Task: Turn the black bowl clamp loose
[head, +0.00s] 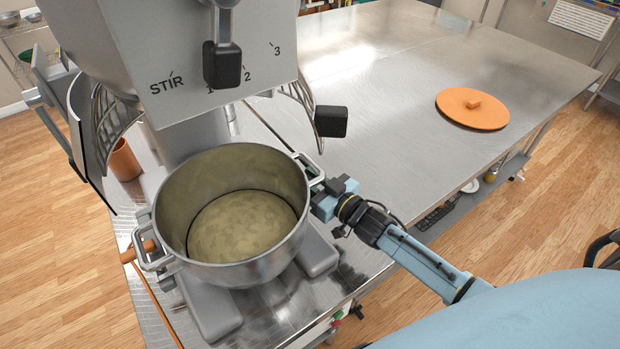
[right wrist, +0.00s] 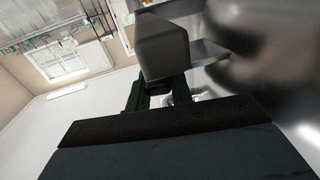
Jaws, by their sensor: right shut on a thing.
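The mixing bowl (head: 236,262) is metal, with yellowish contents, and sits upright under the mixer (head: 185,85). My right gripper (head: 317,187) is at the bowl's right side, beside the right bowl handle (head: 309,162). In the right wrist view its two fingers (right wrist: 158,94) are closed around a small dark part, apparently the black bowl clamp (right wrist: 159,87). The clamp is mostly hidden by the fingers, and its turn cannot be told. A large dark block (right wrist: 162,45) shows just past the fingertips. My left gripper is not in view.
A black lever knob (head: 330,121) hangs just above my right gripper. Another black knob (head: 222,65) is on the mixer front. A wire guard (head: 112,118) stands at the left. An orange lid (head: 473,108) lies on the metal table (head: 400,140), otherwise largely clear to the right.

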